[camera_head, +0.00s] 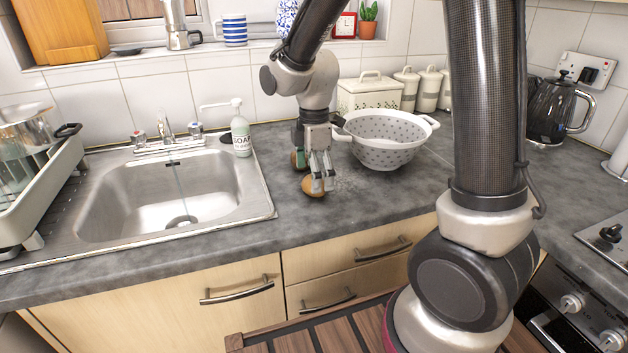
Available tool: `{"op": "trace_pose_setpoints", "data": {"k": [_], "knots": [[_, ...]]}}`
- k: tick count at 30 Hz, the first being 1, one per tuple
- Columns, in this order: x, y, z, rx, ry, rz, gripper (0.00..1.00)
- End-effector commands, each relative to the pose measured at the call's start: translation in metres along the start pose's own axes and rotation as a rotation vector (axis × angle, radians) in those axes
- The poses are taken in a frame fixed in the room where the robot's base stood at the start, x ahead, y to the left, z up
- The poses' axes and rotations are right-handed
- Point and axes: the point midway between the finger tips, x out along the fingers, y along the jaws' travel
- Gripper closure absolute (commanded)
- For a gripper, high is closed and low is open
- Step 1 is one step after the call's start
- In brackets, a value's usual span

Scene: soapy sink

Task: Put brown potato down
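A brown potato (309,189) is at the grey worktop, to the right of the sink and in front of the white colander (385,152). My gripper (323,184) points down, its fingertips overlapping the right part of the potato. From this angle I cannot tell whether the fingers grip the potato or only stand beside it. The potato is touching the worktop or very close to it; its underside is hard to make out.
A small reddish-green item (297,160), partly hidden, lies just behind my gripper. A soap bottle (241,136) stands at the back corner of the sink (165,195). The worktop (372,193) in front of the colander is clear. A black kettle (552,110) stands at right.

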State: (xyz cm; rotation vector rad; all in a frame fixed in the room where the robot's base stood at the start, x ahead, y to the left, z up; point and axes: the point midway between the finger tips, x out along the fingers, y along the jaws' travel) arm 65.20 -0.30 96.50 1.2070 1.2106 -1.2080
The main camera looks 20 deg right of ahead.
Motion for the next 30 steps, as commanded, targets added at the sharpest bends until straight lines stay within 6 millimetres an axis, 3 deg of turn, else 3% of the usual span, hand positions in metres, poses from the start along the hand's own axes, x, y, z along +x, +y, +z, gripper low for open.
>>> {"op": "trace_pose_setpoints", "data": {"k": [6,14,18,20,24,30], "knots": [[-0.040,-0.006,-0.003,0.000,0.002,0.005,0.06],[-0.058,-0.008,-0.003,0.003,0.001,0.002,0.06],[-0.075,-0.017,0.013,0.116,0.013,0.030,0.06],[-0.090,-0.029,0.029,0.236,0.028,0.059,0.06],[-0.128,-0.074,0.077,0.640,0.087,0.144,0.06],[-0.154,-0.147,0.126,1.202,0.201,0.244,0.06]]}}
